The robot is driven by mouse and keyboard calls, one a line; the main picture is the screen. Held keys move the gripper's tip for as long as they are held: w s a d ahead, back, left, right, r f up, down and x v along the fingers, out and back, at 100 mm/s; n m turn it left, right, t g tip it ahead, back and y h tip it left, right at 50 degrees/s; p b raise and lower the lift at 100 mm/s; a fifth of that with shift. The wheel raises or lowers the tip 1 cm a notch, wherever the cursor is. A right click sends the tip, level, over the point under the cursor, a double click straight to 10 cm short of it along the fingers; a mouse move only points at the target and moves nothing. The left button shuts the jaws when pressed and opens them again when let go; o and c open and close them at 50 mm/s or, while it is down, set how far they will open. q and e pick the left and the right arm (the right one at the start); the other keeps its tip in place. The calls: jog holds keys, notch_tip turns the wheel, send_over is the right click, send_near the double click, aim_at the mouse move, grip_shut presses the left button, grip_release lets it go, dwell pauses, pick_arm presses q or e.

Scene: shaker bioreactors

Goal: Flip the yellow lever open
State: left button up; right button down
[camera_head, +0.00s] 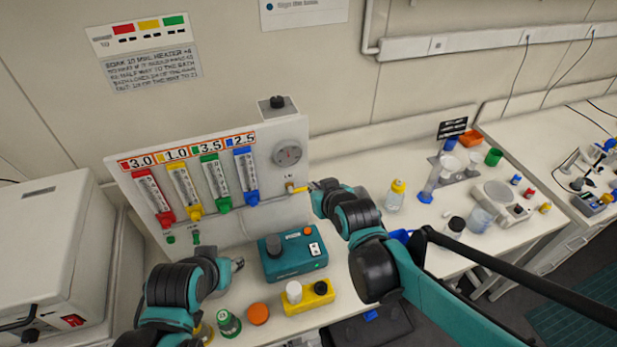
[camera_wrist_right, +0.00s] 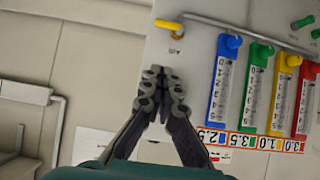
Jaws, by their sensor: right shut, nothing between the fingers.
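The yellow lever (camera_head: 299,189) sits on a small brass valve at the lower right of the white flowmeter panel (camera_head: 262,225). In the right wrist view the yellow lever (camera_wrist_right: 168,24) lies across its valve above the AIR label. My right gripper (camera_head: 315,187) is just right of the lever in the head view. In the wrist view the right gripper (camera_wrist_right: 161,75) is shut and empty, with a visible gap in the picture between its tips and the lever. My left gripper (camera_head: 235,264) is low in front of the panel, away from the lever; its fingers are too small to judge.
Four coloured flowmeter tubes (camera_head: 217,180) and a round gauge (camera_head: 288,153) are on the panel. A teal device (camera_head: 290,256) and a yellow block (camera_head: 308,297) stand in front of it. Bottles and a scale (camera_head: 497,199) are on the bench to the right.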

jog(key=shift+s, duration=0.1)
jog(key=b, duration=0.1)
send_over(299, 189)
jog(key=s+d, duration=0.2)
notch_tip(299, 189, down, 6)
jog(key=shift+w+a+f+b, duration=0.15)
jog(key=shift+f+b, duration=0.15)
jog(key=shift+f, duration=1.45)
